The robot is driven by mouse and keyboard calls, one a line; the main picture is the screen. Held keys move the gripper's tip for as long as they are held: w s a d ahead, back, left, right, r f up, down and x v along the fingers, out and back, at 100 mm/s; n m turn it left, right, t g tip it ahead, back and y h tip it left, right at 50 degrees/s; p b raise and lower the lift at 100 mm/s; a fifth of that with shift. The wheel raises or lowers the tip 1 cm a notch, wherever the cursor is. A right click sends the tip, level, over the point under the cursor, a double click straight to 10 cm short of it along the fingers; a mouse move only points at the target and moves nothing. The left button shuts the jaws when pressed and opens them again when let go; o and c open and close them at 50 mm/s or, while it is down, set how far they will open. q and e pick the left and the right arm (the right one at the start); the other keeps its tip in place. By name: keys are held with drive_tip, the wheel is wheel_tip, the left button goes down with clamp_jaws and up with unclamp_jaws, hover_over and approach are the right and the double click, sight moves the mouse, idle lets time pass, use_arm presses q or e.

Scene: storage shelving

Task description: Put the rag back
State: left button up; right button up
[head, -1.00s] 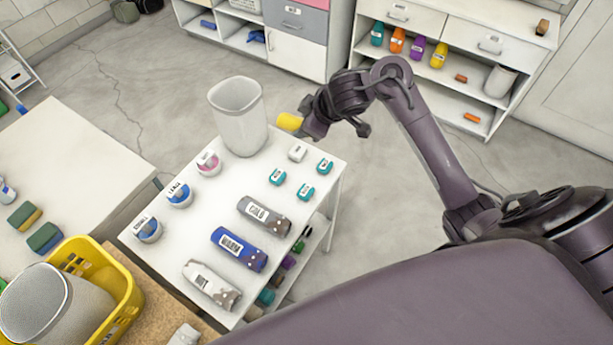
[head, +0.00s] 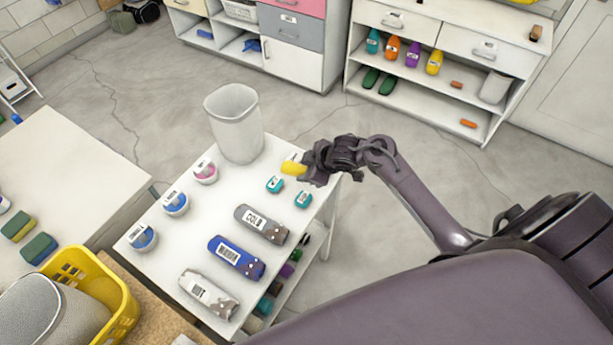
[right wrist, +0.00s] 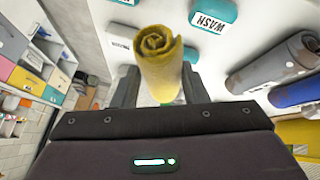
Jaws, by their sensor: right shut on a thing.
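A yellow rolled rag (head: 293,168) is held in my right gripper (head: 305,171), above the far right part of the white table (head: 187,245). In the right wrist view the rag (right wrist: 160,65) stands up between the two fingers, its spiral end showing. Teal labelled blocks (head: 275,185) lie on the table just below and beside the gripper; one reads WASH in the right wrist view (right wrist: 213,14). Rolled grey, blue and white cloths with labels lie nearer, such as the blue one (head: 236,257). My left gripper is not in view.
A tall white bin (head: 236,125) stands on the table left of the rag. Round labelled tubs (head: 175,202) line the table's left side. A yellow basket (head: 112,300) is at lower left. Shelving (head: 440,85) with coloured bottles stands at the back right.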

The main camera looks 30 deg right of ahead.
drive_tip(key=shift+f, duration=1.85)
drive_tip(key=shift+f, duration=0.1)
drive_tip(key=shift+f+b, duration=0.35)
drive_tip(key=shift+f, duration=0.15)
drive_tip(key=shift+s, duration=0.1)
drive_tip(key=o, duration=0.9)
drive_tip(key=shift+c, duration=0.2)
drive_tip(key=shift+o, duration=0.4)
drive_tip(key=shift+s+f, duration=0.2)
drive_tip(key=shift+s+a, duration=0.1)
drive_tip(key=w+p+v, duration=0.1)
drive_tip(key=v, duration=1.2)
drive_tip(key=shift+r, duration=0.4)
